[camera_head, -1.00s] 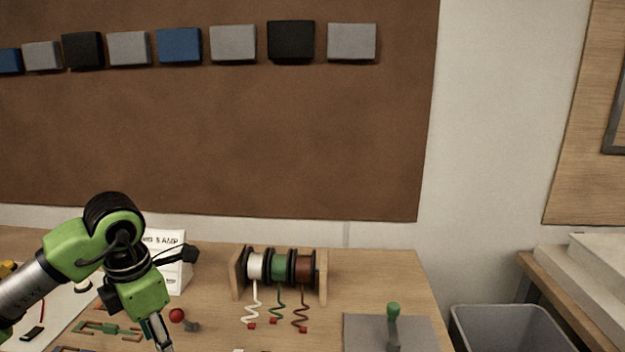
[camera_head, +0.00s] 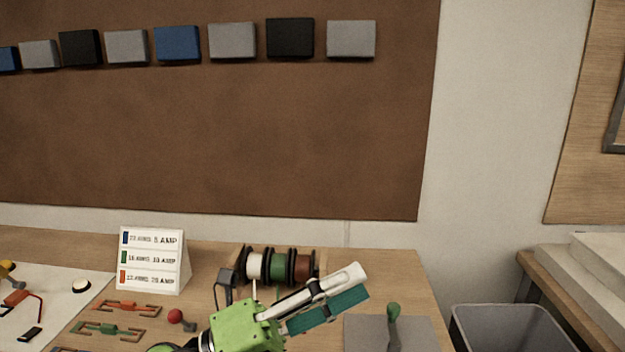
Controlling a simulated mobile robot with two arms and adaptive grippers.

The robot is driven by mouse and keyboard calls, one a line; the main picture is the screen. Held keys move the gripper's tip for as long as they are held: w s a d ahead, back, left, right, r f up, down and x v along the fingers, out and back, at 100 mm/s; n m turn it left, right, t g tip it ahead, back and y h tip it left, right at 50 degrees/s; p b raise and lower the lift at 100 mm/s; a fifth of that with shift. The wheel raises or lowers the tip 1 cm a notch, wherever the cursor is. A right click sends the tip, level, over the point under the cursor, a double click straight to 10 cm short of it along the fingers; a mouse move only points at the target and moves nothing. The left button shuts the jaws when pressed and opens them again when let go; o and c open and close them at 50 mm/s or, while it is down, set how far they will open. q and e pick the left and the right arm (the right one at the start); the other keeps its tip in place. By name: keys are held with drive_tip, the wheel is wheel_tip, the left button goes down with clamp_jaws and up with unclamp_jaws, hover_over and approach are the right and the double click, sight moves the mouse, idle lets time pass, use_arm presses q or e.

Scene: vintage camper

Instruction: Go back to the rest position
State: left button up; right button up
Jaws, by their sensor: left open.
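My left gripper (camera_head: 358,284) is at the bottom middle of the head view, its green wrist (camera_head: 245,327) below the spool rack. My right gripper is not in view.
A fuse rating sign (camera_head: 152,262) stands at the left on the workbench (camera_head: 400,270). Orange and green fuse holders (camera_head: 120,308) and a red knob (camera_head: 175,316) lie before it. A grey bin (camera_head: 515,325) stands beyond the bench's edge.

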use_arm(q)
drive_tip(key=w+a+f+n+t+y, duration=0.1)
drive_tip(key=w+a+n+t+y, duration=0.45)
drive_tip(key=n, duration=0.45)
drive_tip(key=w+a+f+n+t+y, duration=0.25)
drive_tip(key=a+n+t+y, duration=0.3)
drive_tip(key=n+t, duration=0.4)
drive_tip(key=s+a+f+n+g+y, duration=0.1)
drive_tip(key=a+f+n+g+y, duration=0.2)
drive_tip(key=a+f+n+y, duration=0.5)
drive_tip(key=s+a+f+n+g+y, duration=0.25)
drive_tip(key=a+f+n, duration=0.25)
drive_tip(key=f, duration=0.7)
drive_tip(key=s+f+n+g, duration=0.2)
drive_tip(key=s+f+g, duration=0.4)
drive_tip(key=s+f, duration=0.4)
drive_tip(key=s+f+n+g, duration=0.1)
drive_tip(key=s+f+g, duration=0.6)
drive_tip(key=s, duration=0.6)
wheel_tip(320, 180, down, 27)
drive_tip(key=s, duration=0.1)
drive_tip(key=s+a+f, duration=0.2)
drive_tip(key=s+f, duration=0.6)
drive_tip(key=s, duration=0.1)
drive_tip(key=s+a+f+g, duration=0.1)
drive_tip(key=s+f, duration=0.8)
drive_tip(key=shift+a+f, duration=0.15)
drive_tip(key=shift+a, duration=0.25)
